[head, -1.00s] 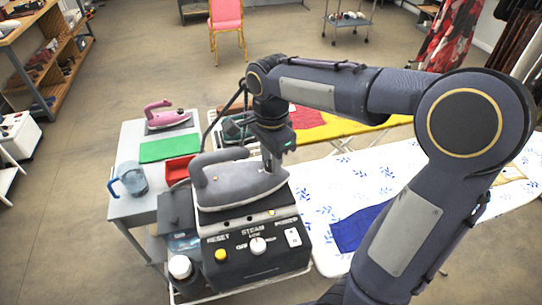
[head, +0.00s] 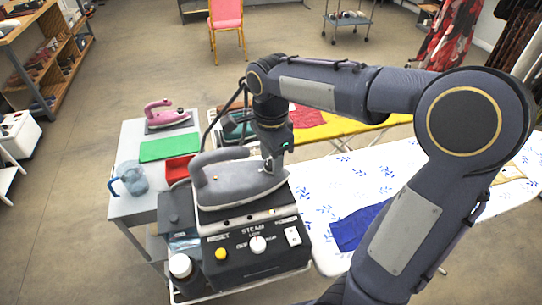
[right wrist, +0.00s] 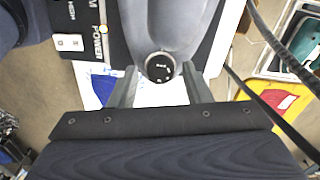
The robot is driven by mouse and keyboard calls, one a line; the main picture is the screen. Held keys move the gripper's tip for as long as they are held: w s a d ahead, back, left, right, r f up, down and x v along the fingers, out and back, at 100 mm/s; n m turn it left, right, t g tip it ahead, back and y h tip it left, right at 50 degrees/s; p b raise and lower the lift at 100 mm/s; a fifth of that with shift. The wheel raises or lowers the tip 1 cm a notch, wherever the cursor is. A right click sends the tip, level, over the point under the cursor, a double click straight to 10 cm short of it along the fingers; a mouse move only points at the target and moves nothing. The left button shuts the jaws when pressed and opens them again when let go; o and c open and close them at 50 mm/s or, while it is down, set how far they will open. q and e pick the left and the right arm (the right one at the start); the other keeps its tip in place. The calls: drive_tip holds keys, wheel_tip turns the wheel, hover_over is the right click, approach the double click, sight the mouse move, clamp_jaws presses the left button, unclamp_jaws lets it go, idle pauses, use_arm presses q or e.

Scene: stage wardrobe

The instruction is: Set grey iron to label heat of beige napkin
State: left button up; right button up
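The grey iron (head: 240,184) rests on top of a black steam station (head: 255,245) with a knob and buttons. My right gripper (head: 273,168) points down at the iron's right end. In the right wrist view, the grey iron (right wrist: 175,25) has a round black dial (right wrist: 160,67) that shows between the two fingertips of my right gripper (right wrist: 160,75). The fingers stand apart, with a gap on each side of the dial. The dial's setting is too small to read. A tan cloth edge (head: 512,172), possibly the beige napkin, shows at the board's far right, partly behind my arm. My left gripper is not in view.
A blue cloth (head: 357,228) lies on the patterned ironing board (head: 330,185). A dark cord (head: 215,122) hangs near my right wrist.

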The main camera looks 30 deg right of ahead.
sight(271, 163)
drive_tip(key=shift+o, duration=0.2)
drive_tip(key=shift+r, duration=0.1)
wheel_tip(271, 163, up, 8)
drive_tip(key=shift+f, duration=0.2)
idle(0.5)
drive_tip(key=s+a+f+n+t+y, duration=0.1)
drive_tip(key=s+f+n+t, duration=0.1)
drive_tip(key=s+n, duration=0.3)
drive_tip(key=s+a+f+n+t+y, duration=0.1)
drive_tip(key=s+f+n, duration=0.3)
drive_tip(key=s+n, duration=0.1)
drive_tip(key=s+a+f+n+t+y, duration=0.1)
drive_tip(key=s+a+f+n+t, duration=0.1)
drive_tip(key=s+n, duration=0.4)
drive_tip(key=shift+s+f+t+y, duration=0.3)
drive_tip(key=shift+s+f+y, duration=0.1)
drive_tip(key=shift+f, duration=0.25)
drive_tip(key=shift+a+f+n, duration=0.1)
drive_tip(key=shift+f+n, duration=0.1)
drive_tip(key=shift+n, duration=0.2)
